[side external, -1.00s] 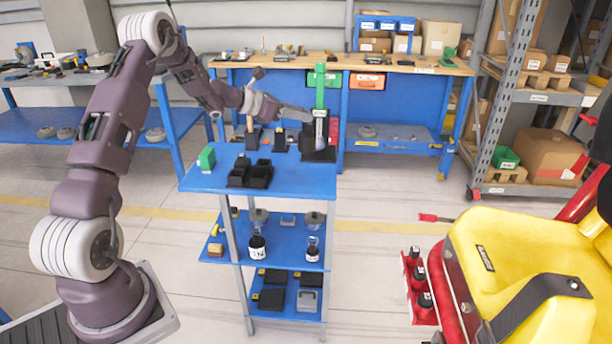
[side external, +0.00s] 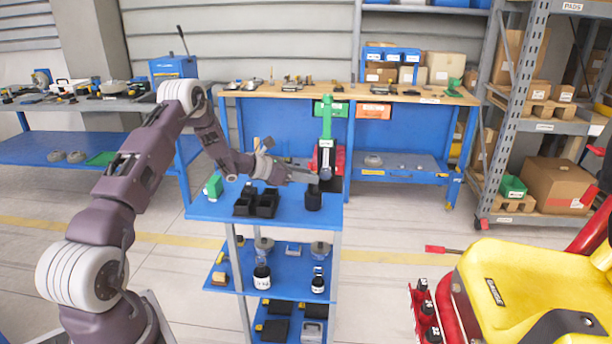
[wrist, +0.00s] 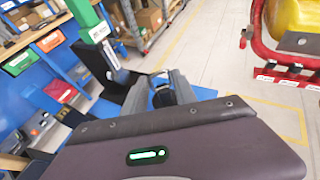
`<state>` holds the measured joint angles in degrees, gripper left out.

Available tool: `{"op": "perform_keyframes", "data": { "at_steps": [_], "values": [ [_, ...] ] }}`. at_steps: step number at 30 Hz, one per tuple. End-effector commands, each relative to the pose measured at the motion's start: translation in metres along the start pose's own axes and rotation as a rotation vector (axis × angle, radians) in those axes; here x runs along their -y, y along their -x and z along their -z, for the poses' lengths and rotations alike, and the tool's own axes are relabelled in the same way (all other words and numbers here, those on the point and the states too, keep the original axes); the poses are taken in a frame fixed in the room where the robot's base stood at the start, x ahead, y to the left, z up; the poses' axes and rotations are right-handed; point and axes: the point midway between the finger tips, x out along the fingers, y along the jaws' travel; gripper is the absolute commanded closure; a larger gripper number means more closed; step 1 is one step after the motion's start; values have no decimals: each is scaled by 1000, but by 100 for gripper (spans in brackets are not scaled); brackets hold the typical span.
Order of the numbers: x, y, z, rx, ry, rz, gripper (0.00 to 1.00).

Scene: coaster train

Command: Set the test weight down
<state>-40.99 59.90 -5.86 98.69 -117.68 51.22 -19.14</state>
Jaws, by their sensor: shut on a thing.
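The test weight appears to be a dark, squat cylinder (side external: 313,199) at the right end of the blue cart top (side external: 222,209) in the side external view. My gripper (side external: 316,180) is directly over it, with its fingers shut on its upper part. Whether the weight's base touches the cart top I cannot tell. In the wrist view my gripper (wrist: 162,92) has its fingers around a dark piece, with blue surface behind; most of the weight is hidden by the wrist housing.
A green upright (side external: 327,120) stands close behind my gripper. A yellow seat (side external: 520,290) is at the right. Bottles (side external: 262,278) stand on the lower shelf.

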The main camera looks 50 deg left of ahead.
Motion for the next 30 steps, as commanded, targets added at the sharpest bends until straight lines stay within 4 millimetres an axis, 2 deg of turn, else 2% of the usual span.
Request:
{"op": "perform_keyframes", "data": {
  "at_steps": [1, 3, 4, 14, 17, 24, 27, 30],
  "values": [
    [0, 0, 0, 0, 0, 0, 61],
    [0, 0, 0, 0, 0, 0, 47],
    [0, 0, 0, 0, 0, 0, 45],
    [0, 3, -3, 0, 0, -1, 45],
    [-2, 22, -2, -1, 2, -4, 45],
    [-1, 87, -2, -1, 1, -4, 45],
    [-1, 106, -2, 0, 1, -3, 45],
    [0, 117, -3, 0, -1, -1, 45]
  ]
}}
